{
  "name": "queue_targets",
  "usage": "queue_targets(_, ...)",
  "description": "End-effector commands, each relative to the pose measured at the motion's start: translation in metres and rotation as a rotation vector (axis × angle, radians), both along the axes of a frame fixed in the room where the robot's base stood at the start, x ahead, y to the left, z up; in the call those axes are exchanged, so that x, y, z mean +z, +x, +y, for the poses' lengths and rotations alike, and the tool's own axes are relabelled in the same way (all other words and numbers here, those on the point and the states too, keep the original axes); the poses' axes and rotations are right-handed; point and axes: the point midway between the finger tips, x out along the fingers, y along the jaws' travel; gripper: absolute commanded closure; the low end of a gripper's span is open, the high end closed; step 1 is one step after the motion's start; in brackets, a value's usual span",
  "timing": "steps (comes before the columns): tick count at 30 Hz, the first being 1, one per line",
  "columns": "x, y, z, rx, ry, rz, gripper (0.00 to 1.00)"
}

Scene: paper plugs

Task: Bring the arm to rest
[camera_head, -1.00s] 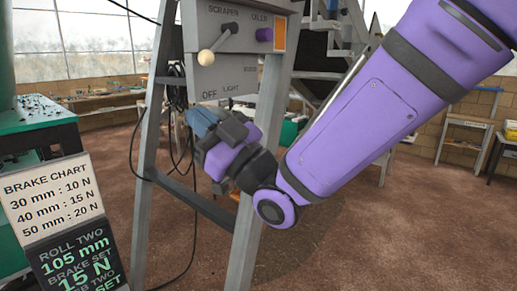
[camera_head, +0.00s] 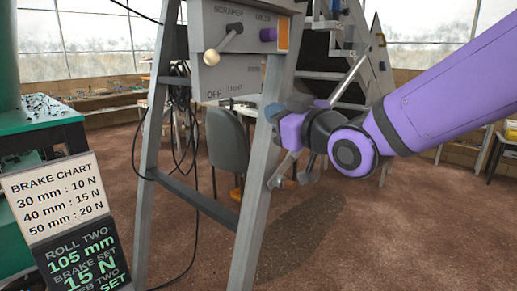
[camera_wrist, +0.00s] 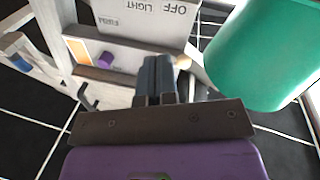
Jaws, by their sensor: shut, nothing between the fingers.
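My gripper (camera_head: 272,112) is in front of the right leg of the grey frame in the head view, just below the switch panel. It points left, and its purple and black wrist hides part of the steps behind. In the wrist view its two dark blue fingers (camera_wrist: 158,75) lie side by side, shut with nothing between them. My purple arm comes in from the right edge of the head view.
The grey switch panel (camera_head: 230,75) carries a pale-knobbed lever (camera_head: 211,57) and a purple knob (camera_head: 268,34). A brake chart board (camera_head: 55,197) stands at left. A grey chair (camera_head: 227,140) is behind the frame. A green cylinder (camera_wrist: 262,50) shows at right in the wrist view. Brown floor is open at lower right.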

Motion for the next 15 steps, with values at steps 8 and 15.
queue_targets(8, -0.018, -0.01, -0.108, -0.259, -0.115, 0.325, 1.0)
queue_targets(15, -0.04, -0.057, -0.189, -0.462, -0.158, 0.637, 1.0)
